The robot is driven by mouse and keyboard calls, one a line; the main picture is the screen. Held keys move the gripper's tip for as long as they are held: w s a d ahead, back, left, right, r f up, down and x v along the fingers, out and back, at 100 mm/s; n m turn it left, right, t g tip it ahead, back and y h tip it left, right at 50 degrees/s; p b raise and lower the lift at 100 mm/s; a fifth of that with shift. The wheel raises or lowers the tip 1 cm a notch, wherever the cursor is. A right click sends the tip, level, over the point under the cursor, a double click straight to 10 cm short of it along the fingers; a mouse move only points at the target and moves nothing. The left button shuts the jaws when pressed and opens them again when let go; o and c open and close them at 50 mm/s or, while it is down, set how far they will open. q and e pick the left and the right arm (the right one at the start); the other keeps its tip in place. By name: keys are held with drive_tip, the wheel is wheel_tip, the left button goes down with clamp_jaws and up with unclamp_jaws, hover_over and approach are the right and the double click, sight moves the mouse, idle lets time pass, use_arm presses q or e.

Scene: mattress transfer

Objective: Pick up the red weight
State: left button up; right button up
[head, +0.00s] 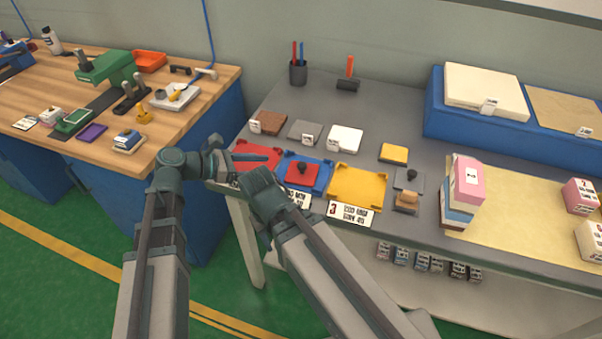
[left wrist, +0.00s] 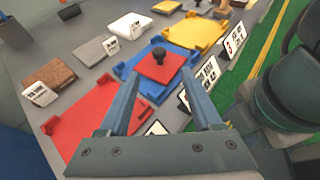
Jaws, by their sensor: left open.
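The red weight (head: 302,175), a flat red square with a black knob, sits in the blue tray (head: 322,181) near the front of the grey table. In the left wrist view the red weight (left wrist: 160,70) appears ahead, between the tips of my open, empty left gripper (left wrist: 161,76). In the head view my left gripper (head: 262,162) is over the red tray (head: 243,148), left of the weight and apart from it. My right gripper (head: 262,190) is in front of the trays, close below the left one; its jaws are not clear.
A yellow tray (head: 357,187) lies right of the blue one, with sign cards along the front edge. Brown, grey and white (head: 345,139) plates lie behind. A pink-topped stack (head: 461,192) stands to the right. A wooden bench (head: 60,90) is at left.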

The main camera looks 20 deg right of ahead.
sight(302, 164)
use_arm(q)
drive_tip(key=b+x, duration=0.2)
drive_tip(key=x, duration=0.4)
drive_tip(key=shift+f, duration=0.15)
drive_tip(key=shift+r+b+x, duration=0.15)
drive_tip(key=shift+b+x, duration=0.3)
drive_tip(key=shift+x, duration=1.1)
drive_tip(key=shift+r+b+x, duration=0.2)
drive_tip(key=shift+b+x, duration=0.2)
drive_tip(key=shift+x, duration=1.2)
clamp_jaws()
drive_tip(key=shift+w+r, duration=0.1)
